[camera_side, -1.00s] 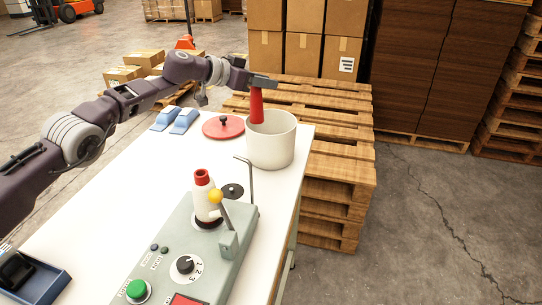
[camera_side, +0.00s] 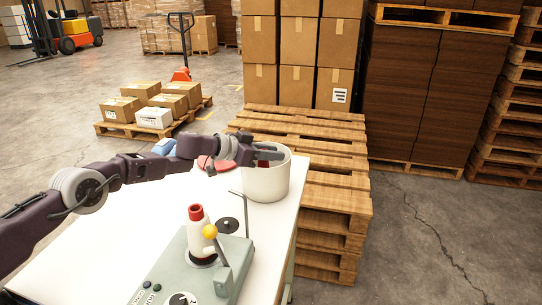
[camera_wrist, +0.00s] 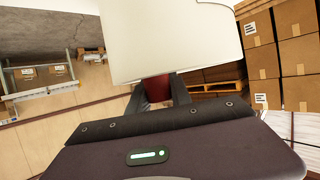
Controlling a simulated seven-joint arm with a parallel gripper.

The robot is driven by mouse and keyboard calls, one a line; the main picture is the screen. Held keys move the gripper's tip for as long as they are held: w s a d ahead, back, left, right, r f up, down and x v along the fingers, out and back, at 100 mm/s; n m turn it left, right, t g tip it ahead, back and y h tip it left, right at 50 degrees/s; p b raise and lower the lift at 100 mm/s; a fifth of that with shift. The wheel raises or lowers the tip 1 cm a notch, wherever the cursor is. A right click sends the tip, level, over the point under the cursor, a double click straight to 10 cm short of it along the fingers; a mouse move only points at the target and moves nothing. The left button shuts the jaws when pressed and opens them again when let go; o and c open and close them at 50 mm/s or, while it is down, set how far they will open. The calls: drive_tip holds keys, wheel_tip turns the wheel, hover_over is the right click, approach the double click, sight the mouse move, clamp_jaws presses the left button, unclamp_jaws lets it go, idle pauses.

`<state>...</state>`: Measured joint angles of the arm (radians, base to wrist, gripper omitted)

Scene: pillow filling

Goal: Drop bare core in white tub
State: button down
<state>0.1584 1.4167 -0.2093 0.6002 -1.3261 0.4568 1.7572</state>
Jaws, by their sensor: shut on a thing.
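The white tub (camera_side: 266,181) stands at the far right corner of the white table; it also fills the top of the wrist view (camera_wrist: 170,45). My gripper (camera_side: 270,153) is at the tub's mouth, tilted nearly level, with its fingers over the opening. In the wrist view my gripper (camera_wrist: 160,92) is shut on the red core (camera_wrist: 157,88), a small part of which shows between the fingers below the tub's edge.
A grey machine (camera_side: 205,265) with a spindle holding a white and red cone (camera_side: 199,226), a thin upright rod and a yellow-knobbed lever stands in front of the tub. A red lid (camera_side: 222,166) lies left of the tub, partly behind my arm. Pallets (camera_side: 330,200) stand beside the table.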

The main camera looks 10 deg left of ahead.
drive_tip(key=shift+f, duration=0.35)
drive_tip(key=shift+f, duration=0.35)
drive_tip(key=c, duration=1.2)
unclamp_jaws()
drive_tip(key=shift+o, duration=0.2)
